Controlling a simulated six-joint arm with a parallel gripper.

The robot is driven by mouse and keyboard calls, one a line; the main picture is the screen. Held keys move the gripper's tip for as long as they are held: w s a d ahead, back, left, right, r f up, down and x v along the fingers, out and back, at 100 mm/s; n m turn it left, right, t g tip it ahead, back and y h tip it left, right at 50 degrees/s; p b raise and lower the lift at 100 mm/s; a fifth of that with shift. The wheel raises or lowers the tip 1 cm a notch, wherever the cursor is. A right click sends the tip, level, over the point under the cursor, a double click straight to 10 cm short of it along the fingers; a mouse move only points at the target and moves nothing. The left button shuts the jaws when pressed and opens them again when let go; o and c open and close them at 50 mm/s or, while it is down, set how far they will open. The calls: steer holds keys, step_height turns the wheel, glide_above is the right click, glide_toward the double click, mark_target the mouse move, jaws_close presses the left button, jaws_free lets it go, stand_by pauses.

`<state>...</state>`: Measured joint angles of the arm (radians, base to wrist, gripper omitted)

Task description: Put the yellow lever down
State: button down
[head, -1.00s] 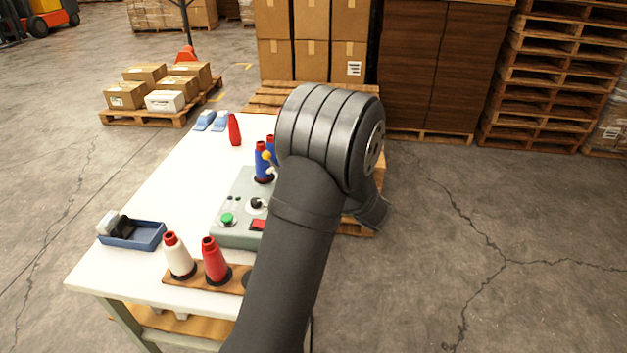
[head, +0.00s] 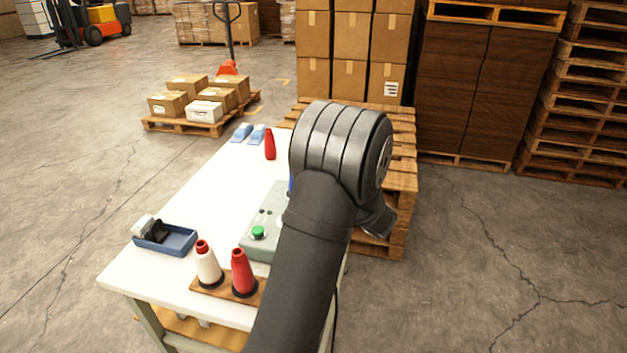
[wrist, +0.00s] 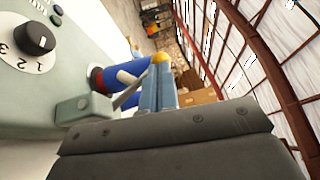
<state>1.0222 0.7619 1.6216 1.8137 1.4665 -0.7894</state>
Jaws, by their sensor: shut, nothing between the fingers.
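The yellow lever shows in the wrist view as a yellow knob (wrist: 161,58) on a thin metal stem that rises from a small grey block on the control box (wrist: 45,85). My gripper (wrist: 166,74) is shut and empty. Its two blue-grey fingers lie side by side, with their tips at the knob and partly covering it. I cannot tell whether they touch it. In the head view my arm hides the lever and the gripper; only the left part of the grey control box (head: 256,247) shows there.
The box carries a numbered black dial (wrist: 34,38) and a green button (head: 258,232). White and red spools (head: 241,272) and a blue tray (head: 178,241) stand on the white table (head: 205,205).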

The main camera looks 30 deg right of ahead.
steer(key=shift+a, duration=0.1)
steer(key=w+a+n+g+h, duration=0.1)
steer(key=g, duration=0.1)
steer(key=w+a+f+n+g, duration=0.1)
steer(key=g, duration=0.1)
steer(key=w+a+g+h, duration=0.1)
steer(key=g, duration=0.1)
steer(key=shift+f+n+h, duration=0.3)
steer(key=shift+f+n, duration=0.05)
steer(key=shift+n, duration=0.05)
steer(key=shift+w+f, duration=0.1)
steer(key=shift+f, duration=0.1)
steer(key=shift+w+a+f, duration=0.15)
steer(key=shift+a+f, duration=0.05)
steer(key=shift+f, duration=0.05)
stand_by(0.4)
steer(key=shift+s+d, duration=0.55)
steer(key=shift+s, duration=0.05)
